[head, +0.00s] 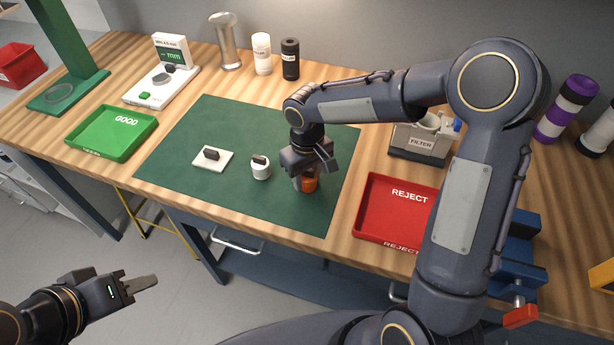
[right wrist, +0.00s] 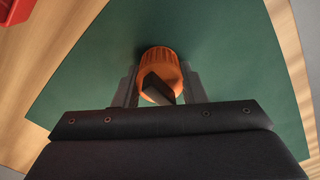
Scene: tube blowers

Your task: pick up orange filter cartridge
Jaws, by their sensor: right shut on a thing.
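The orange filter cartridge (head: 310,184) stands on the green mat (head: 215,126), near the mat's right front part. In the right wrist view the orange filter cartridge (right wrist: 160,62) shows a ribbed rim and a dark raised grip on its top. My right gripper (head: 304,178) comes down over it from above, and its two fingers (right wrist: 160,88) are shut on its sides. Whether its base touches the mat is hard to tell. My left gripper (head: 142,286) is off the table at the lower left, empty; its finger gap cannot be made out.
A white cylinder (head: 261,171) and a white plate with a dark grip (head: 213,158) are on the mat to the left. A green GOOD tray (head: 88,146) is further left; a red REJECT tray (head: 372,206) is on the right. A grey FILTER box (head: 419,152) stands behind it.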

